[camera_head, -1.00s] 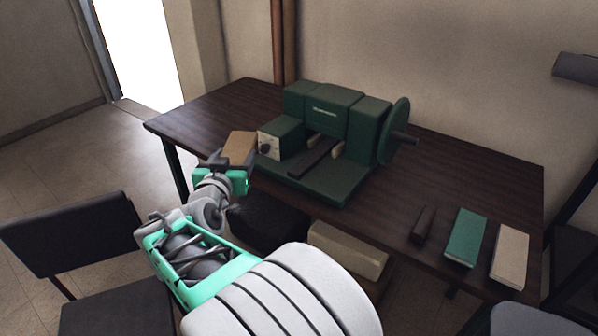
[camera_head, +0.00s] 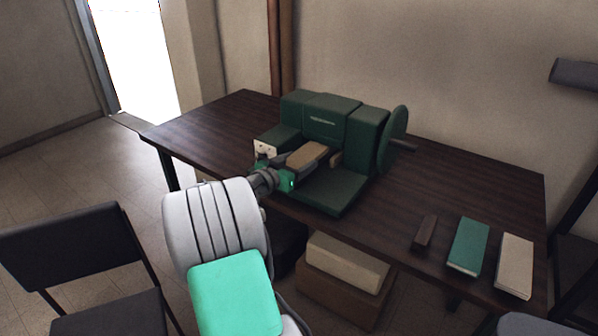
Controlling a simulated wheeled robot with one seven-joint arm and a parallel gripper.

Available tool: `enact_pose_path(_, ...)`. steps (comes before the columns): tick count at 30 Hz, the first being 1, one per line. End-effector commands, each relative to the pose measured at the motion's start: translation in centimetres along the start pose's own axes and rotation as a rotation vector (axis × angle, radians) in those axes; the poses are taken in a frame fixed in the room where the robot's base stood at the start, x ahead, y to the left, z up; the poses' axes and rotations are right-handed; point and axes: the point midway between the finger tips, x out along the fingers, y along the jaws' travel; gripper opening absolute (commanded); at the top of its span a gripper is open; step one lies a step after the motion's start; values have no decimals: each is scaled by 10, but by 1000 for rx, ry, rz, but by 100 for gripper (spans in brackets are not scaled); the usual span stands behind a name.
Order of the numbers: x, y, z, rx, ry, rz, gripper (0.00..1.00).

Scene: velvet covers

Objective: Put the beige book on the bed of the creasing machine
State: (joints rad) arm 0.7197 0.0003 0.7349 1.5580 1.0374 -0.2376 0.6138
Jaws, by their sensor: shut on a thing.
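The beige book (camera_head: 307,153), tan in this light, is held flat or nearly flat in my gripper (camera_head: 289,163). The book is in front of the green creasing machine (camera_head: 322,115), over the back part of its bed (camera_head: 330,190). I cannot tell whether the book touches the machine. My gripper is shut on the book's near left end, and my arm reaches in from the front left. The book and gripper hide the dark bar on the bed. The front right of the bed shows bare.
A dark brown block (camera_head: 424,233), a green book (camera_head: 467,246) and a pale cream book (camera_head: 514,265) lie on the right of the dark table (camera_head: 200,130). The machine's wheel (camera_head: 392,140) stands on its right side. A chair (camera_head: 75,250) is at left.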

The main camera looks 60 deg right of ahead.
Motion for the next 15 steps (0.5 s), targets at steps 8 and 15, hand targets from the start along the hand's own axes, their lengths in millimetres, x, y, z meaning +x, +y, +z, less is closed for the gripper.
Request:
enact_pose_path(8,14,-5,33,-3,-1,0,16)
enact_pose_path(15,15,-5,40,2,3,-1,16)
